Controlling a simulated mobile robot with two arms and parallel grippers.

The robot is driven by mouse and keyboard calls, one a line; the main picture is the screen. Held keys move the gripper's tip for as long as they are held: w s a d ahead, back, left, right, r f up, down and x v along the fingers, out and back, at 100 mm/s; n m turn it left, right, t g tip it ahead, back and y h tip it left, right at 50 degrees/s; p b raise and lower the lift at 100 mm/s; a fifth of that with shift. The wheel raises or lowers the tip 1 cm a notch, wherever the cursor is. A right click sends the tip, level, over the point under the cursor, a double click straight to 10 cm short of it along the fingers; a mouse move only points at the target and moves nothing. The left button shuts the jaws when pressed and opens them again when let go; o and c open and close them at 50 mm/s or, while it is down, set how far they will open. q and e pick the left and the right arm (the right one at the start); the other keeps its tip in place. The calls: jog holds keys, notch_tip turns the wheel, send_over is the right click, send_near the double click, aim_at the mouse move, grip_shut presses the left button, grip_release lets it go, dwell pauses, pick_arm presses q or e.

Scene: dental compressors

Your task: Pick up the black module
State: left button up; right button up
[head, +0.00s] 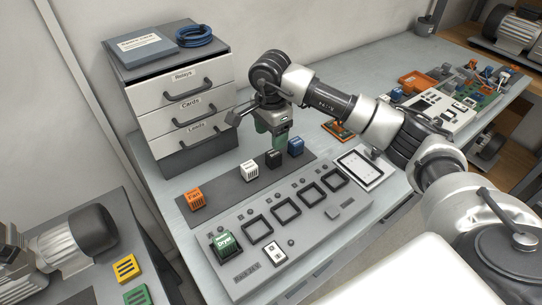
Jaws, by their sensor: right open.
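The black module (272,159) is a small dark block standing on a dark grey strip (225,188), between a white module (249,169) and a blue module (296,147). My right gripper (274,139) points down just above and behind the black module, with green fingers. It is open, and I see nothing held in it. A finger overlaps the area right behind the black module, and I cannot tell whether they touch. My left gripper is not in view.
An orange module (196,199) stands at the strip's left end. In front lies a grey panel (250,275) with several empty square slots and a green module (226,243) at its left. A tablet (358,171) lies right.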

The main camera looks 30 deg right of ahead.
aim_at(274, 154)
notch_tip(274, 154, down, 2)
jog(key=shift+f, duration=0.1)
jog(key=f, duration=0.1)
jog(key=f+p, duration=0.1)
jog(key=f, duration=0.2)
jog(key=shift+s+d+f+p, duration=0.2)
jog(key=shift+d+f+p, duration=0.15)
jog(key=shift+f, duration=0.3)
jog(key=shift+c, duration=0.4)
jog(key=c, duration=0.9)
jog(key=shift+c, duration=0.2)
